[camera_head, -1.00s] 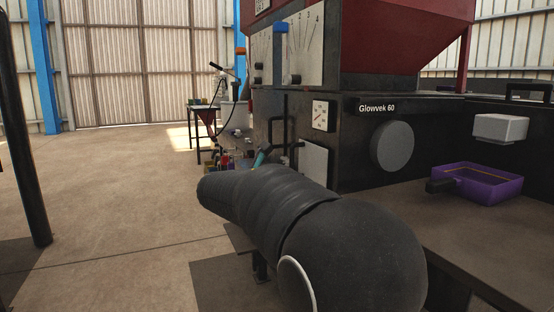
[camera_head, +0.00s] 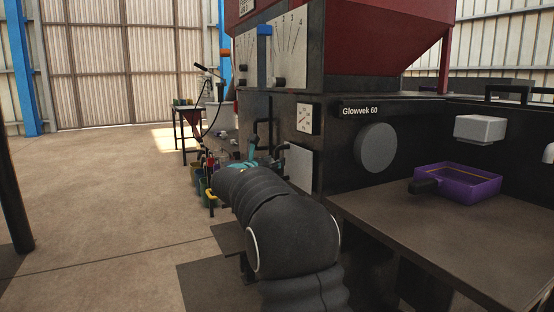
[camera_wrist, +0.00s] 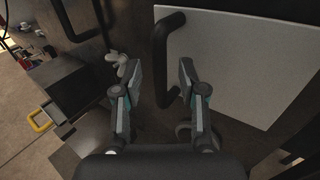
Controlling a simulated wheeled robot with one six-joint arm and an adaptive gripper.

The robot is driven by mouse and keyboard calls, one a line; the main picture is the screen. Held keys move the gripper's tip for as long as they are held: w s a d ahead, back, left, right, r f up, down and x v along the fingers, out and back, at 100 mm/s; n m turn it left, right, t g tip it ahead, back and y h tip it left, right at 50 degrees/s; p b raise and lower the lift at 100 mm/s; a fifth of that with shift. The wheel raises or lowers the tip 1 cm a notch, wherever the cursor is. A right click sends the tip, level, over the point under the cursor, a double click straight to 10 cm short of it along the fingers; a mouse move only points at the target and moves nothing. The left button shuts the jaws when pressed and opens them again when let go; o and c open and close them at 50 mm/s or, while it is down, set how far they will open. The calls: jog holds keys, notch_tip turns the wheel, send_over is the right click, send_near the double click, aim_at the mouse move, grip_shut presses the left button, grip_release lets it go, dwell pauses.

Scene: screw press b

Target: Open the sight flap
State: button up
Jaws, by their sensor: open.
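A pale flat panel with a dark bar handle, seemingly the sight flap (camera_head: 300,170), is on the near side of the dark press. It fills the upper right of the wrist view (camera_wrist: 240,60), flat against the dark body. Its black handle (camera_wrist: 161,62) stands out along the panel's left edge. My gripper (camera_wrist: 160,82) is open, its two fingers either side of the handle's lower part in the picture; I cannot tell whether they touch it. In the head view my gripper (camera_head: 262,152) shows partly, its teal parts beside the panel, the rest hidden by my arm.
A round grey disc (camera_head: 376,148), a dial (camera_head: 304,119) and a purple tray (camera_head: 465,185) above a bench (camera_head: 410,230) are on the press. A dark box (camera_wrist: 72,85) stands left of my gripper. Open floor (camera_head: 90,215) lies left.

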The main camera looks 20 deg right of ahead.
jog(key=shift+x, duration=1.4)
grip_shut()
